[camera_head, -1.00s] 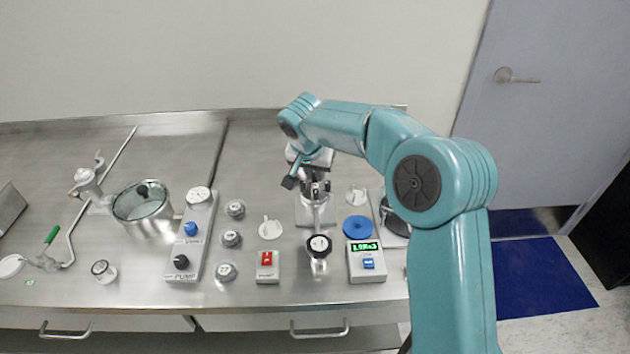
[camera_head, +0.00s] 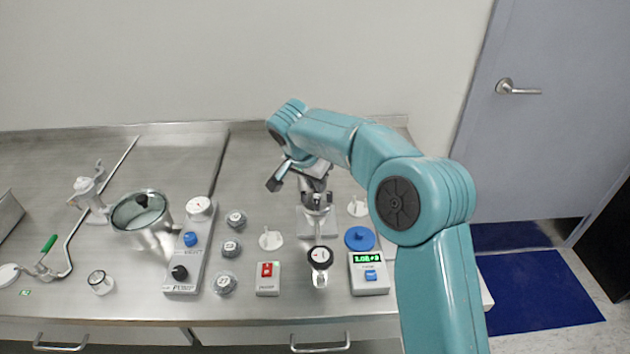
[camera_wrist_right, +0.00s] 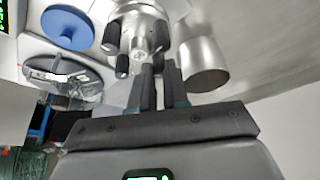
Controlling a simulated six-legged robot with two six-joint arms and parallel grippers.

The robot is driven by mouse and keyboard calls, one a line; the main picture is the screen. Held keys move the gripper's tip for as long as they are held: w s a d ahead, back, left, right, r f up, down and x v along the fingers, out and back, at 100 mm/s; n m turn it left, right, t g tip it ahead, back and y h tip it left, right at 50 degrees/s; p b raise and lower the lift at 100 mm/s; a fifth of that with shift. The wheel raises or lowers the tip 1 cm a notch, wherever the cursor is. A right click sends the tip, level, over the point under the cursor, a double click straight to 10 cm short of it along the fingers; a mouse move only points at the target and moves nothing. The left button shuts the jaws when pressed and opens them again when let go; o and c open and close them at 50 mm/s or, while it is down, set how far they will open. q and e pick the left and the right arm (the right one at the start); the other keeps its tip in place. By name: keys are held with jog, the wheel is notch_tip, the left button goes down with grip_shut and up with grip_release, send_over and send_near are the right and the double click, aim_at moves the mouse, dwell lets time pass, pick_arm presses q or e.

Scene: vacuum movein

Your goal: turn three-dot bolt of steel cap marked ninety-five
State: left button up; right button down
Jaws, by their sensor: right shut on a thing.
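The steel cap (camera_wrist_right: 138,25) sits on a steel fitting at the back middle of the bench; it also shows in the head view (camera_head: 316,200). Several black-headed bolts stand around it, among them one at the left (camera_wrist_right: 111,36). I cannot read the ninety-five mark or any dots. My right gripper (camera_wrist_right: 158,72) is at the cap's near edge, its jaws shut on a bolt that the fingers mostly hide. In the head view the right gripper (camera_head: 313,183) is above the cap, partly hidden by its own wrist. My left gripper is not in view.
A round gauge (camera_head: 320,257) stands in front of the fitting. A blue disc (camera_head: 359,238) and a box with a green readout (camera_head: 369,273) are to its right. A red switch box (camera_head: 267,278), a pump panel (camera_head: 188,258) and a glass-topped steel pot (camera_head: 145,222) are to its left.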

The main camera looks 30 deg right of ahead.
jog(key=c, duration=1.4)
grip_release()
jog(key=shift+d, duration=0.1)
jog(key=p+v, duration=0.1)
jog(key=v, duration=1.5)
jog(key=shift+r, duration=0.2)
